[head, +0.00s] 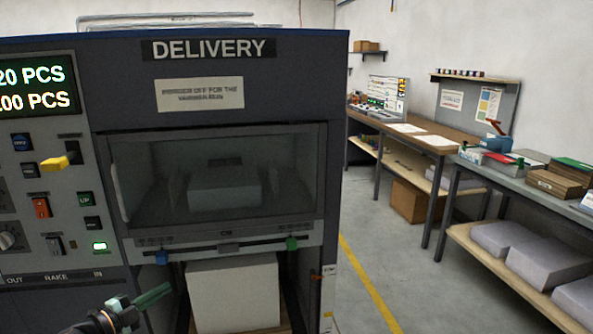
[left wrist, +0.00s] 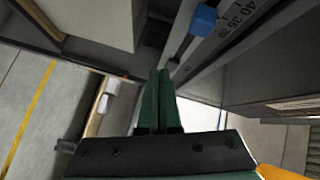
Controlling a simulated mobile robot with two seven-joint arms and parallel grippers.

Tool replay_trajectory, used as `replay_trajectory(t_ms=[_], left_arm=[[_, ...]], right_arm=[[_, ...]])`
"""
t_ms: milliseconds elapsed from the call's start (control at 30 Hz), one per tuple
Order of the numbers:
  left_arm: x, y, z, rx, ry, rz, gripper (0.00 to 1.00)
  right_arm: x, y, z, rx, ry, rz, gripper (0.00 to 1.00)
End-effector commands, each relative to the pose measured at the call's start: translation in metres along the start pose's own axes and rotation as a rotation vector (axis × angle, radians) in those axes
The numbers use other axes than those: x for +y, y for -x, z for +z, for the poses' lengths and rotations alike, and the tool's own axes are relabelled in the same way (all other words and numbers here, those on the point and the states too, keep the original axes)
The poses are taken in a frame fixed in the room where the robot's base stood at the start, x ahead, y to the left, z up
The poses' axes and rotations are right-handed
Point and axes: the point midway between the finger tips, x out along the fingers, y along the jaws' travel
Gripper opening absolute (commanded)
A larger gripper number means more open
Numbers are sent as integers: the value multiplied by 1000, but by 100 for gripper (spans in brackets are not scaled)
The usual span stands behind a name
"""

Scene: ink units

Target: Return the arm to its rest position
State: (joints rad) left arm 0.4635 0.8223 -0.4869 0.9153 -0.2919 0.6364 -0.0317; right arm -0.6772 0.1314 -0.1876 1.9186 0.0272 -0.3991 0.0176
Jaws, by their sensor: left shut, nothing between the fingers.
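My left gripper (head: 153,296) is at the lower left of the head view, in front of the delivery machine (head: 215,90) and below its control panel. Its green fingers also show in the left wrist view (left wrist: 158,78), where they lie together, shut and empty. A blue clamp on the machine's scale rail (left wrist: 204,19) is just beyond the fingertips in the wrist view. My right gripper is in neither view.
The machine's glass window (head: 220,180) is above a white paper stack (head: 232,295). A panel with a yellow lever (head: 54,163) is at left. Workbenches (head: 440,150) stand at right. The grey floor with a yellow line (head: 368,283) is clear between.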

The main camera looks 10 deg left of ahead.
Motion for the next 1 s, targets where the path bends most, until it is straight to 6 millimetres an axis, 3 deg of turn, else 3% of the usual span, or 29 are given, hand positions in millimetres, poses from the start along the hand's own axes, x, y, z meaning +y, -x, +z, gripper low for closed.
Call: replay_trajectory(t_ms=[33,200,367,500,633,800,1000], left_arm=[[40,-5,-23,-4,86,19,0],[143,3,-88,-82,364,63,0],[218,38,-148,-209,636,113,0],[265,83,-198,-355,872,160,0],[291,128,-234,-500,1061,201,0],[306,170,-262,-637,1212,236,0],[309,184,-270,-685,1259,249,0]], right_arm=[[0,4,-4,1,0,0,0],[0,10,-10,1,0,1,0],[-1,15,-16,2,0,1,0],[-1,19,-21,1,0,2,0],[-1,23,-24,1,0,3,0],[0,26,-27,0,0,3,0],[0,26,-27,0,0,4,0]])
